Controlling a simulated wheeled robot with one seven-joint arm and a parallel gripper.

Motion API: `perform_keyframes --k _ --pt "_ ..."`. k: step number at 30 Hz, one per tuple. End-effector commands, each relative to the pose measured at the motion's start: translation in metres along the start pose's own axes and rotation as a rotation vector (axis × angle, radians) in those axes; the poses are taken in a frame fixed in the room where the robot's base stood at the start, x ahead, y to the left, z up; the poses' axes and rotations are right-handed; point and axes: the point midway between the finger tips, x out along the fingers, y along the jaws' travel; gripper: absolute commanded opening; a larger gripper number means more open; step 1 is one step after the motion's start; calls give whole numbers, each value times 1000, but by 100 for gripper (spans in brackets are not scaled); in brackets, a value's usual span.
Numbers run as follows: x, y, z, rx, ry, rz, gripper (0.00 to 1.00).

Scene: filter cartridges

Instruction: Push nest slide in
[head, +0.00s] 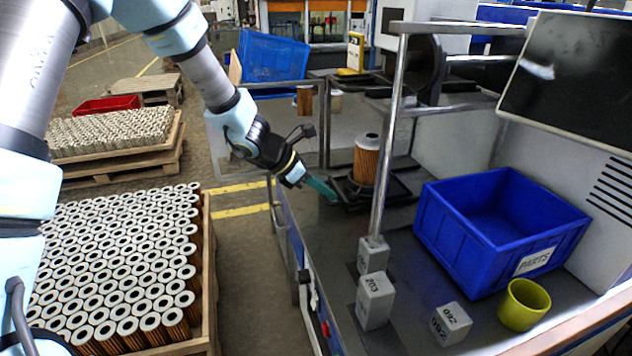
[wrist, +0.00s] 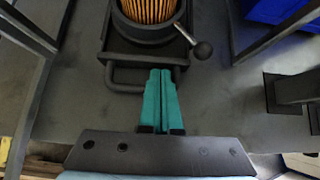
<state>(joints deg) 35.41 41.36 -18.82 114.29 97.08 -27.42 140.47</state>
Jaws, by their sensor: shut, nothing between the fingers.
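The nest slide (head: 378,192) is a dark tray on the bench, with a filter cartridge (head: 367,158) standing upright in its round nest. In the wrist view the slide (wrist: 118,47) has a bar handle (wrist: 124,89) on its near side and a lever with a ball knob (wrist: 202,50) at its right. The orange pleated cartridge (wrist: 150,8) shows at the top. My gripper (head: 332,194) has its teal fingers shut and empty. In the wrist view the fingertips (wrist: 160,72) reach the slide's front edge beside the handle's right end; I cannot tell whether they touch.
A blue parts bin (head: 470,250), a yellow-green cup (head: 524,304) and several grey numbered blocks (head: 375,300) stand on the bench. A metal post (head: 391,130) rises right of the slide. Crates of cartridges (head: 115,265) stand at the left.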

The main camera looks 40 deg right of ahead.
Motion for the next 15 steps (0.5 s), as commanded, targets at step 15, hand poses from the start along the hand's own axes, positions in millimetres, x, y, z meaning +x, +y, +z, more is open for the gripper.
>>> perform_keyframes --k 15 --pt "13 0 8 3 0 -1 0"
